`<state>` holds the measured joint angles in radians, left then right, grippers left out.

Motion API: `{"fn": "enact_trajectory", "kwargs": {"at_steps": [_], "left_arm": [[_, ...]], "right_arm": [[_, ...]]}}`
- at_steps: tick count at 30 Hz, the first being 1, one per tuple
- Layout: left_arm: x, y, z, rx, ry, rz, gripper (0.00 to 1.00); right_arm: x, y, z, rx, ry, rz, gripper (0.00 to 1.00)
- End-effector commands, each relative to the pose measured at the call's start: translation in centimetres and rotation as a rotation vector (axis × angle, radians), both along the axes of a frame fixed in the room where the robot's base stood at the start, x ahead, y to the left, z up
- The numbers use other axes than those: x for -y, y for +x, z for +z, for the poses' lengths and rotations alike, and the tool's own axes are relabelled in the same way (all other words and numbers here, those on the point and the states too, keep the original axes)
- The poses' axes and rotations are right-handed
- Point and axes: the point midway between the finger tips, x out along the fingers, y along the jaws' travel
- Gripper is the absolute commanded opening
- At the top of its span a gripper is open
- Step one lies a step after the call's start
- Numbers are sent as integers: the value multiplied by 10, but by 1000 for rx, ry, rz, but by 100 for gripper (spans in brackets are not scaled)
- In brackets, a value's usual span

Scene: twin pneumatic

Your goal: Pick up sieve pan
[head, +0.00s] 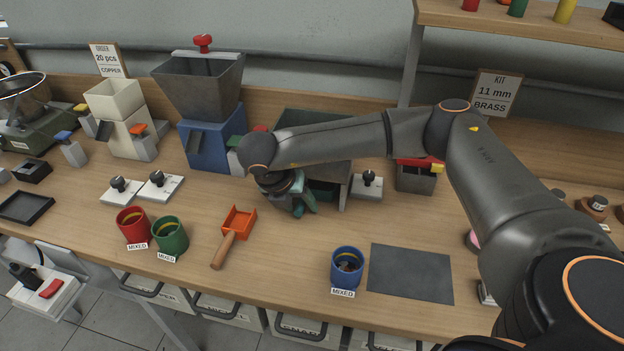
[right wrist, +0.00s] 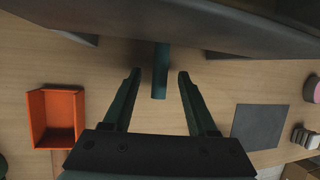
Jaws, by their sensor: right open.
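A dark green bar (right wrist: 160,70), which looks like the handle of the sieve pan, sticks out from under a grey unit in the right wrist view. My right gripper (right wrist: 159,76) is open, with one finger on each side of this bar and a gap to both. In the head view, a dark green part (head: 322,190) shows low inside the grey unit, and most of it is hidden. My right gripper (head: 303,202) is in front of the unit, pointing down at the bench, and its wrist hides part of the unit. My left gripper is not in view.
An orange scoop (head: 238,220) lies left of my right gripper. A blue cup (head: 347,267) and a grey mat (head: 410,274) are to the right. Red (head: 132,227) and green (head: 170,237) cups stand left. A blue hopper machine (head: 213,145) stands behind. The bench front centre is clear.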

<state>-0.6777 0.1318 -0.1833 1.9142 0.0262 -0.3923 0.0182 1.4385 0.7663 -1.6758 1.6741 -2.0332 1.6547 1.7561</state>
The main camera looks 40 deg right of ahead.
Motion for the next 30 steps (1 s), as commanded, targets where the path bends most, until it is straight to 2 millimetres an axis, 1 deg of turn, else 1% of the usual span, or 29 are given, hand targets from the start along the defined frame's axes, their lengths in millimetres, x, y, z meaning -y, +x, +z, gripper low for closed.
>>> {"fn": "enact_trajectory", "kwargs": {"at_steps": [2, 15, 18, 30], "left_arm": [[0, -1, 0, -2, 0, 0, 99], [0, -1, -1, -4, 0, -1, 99], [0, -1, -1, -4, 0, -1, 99], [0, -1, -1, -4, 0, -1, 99]], "right_arm": [[0, 0, 0, 0, 0, 0, 58], [0, 0, 1, 0, 0, 0, 9], [0, 0, 1, 0, 0, 0, 0], [0, 0, 1, 0, 0, -1, 0]]}}
